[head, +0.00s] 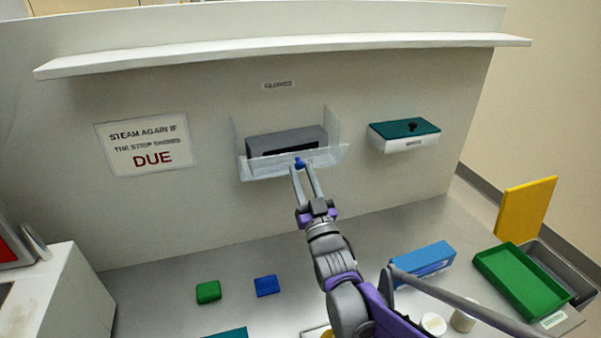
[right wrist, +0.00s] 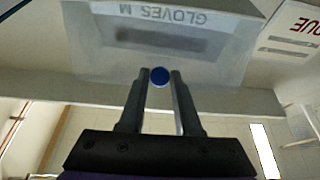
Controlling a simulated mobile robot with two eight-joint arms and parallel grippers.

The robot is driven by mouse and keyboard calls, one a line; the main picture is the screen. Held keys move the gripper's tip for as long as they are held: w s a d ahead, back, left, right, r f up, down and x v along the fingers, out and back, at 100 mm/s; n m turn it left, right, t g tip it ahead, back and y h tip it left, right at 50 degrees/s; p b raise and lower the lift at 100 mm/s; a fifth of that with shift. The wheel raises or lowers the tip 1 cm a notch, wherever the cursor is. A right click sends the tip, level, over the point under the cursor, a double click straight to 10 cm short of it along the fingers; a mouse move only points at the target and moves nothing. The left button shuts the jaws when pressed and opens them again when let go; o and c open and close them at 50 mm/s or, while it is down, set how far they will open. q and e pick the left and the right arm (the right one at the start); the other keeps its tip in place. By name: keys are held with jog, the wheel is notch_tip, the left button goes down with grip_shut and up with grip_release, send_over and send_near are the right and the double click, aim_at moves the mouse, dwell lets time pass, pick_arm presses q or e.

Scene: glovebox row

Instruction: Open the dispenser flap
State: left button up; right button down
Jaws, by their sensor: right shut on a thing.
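The glove dispenser is a clear holder on the back wall in the head view, with a grey glove box (head: 287,143) inside. Its clear flap (head: 262,168) crosses the front low down, below the box's dark slot; how far it is tilted is hard to tell. My right gripper (head: 301,168) is shut on the flap's blue knob (head: 299,162). In the right wrist view the knob (right wrist: 160,77) sits between my two fingertips (right wrist: 160,82), with the clear flap (right wrist: 100,85) and the glove box lettering behind it. My left gripper is not in view.
A teal-lidded wipes box (head: 405,134) is on the wall to the right, and a shelf (head: 290,46) runs above. On the bench are a green block (head: 208,291), a blue block (head: 266,286), a blue box (head: 422,259) and a green tray (head: 520,283).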

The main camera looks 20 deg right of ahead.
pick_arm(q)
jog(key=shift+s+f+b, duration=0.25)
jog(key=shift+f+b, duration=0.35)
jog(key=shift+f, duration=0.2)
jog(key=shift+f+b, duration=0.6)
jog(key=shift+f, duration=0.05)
pick_arm(e)
jog(key=f, duration=0.2)
jog(key=s+f, duration=0.1)
jog(key=f, duration=0.2)
jog(key=shift+s, duration=0.15)
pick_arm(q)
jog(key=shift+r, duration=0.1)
pick_arm(e)
jog(key=c, duration=1.4)
grip_release()
jog(key=shift+r, duration=0.2)
jog(key=o, duration=0.8)
jog(key=shift+r, duration=0.1)
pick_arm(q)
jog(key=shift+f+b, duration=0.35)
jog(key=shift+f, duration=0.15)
pick_arm(e)
jog(key=v, duration=1)
jog(key=shift+s, duration=0.3)
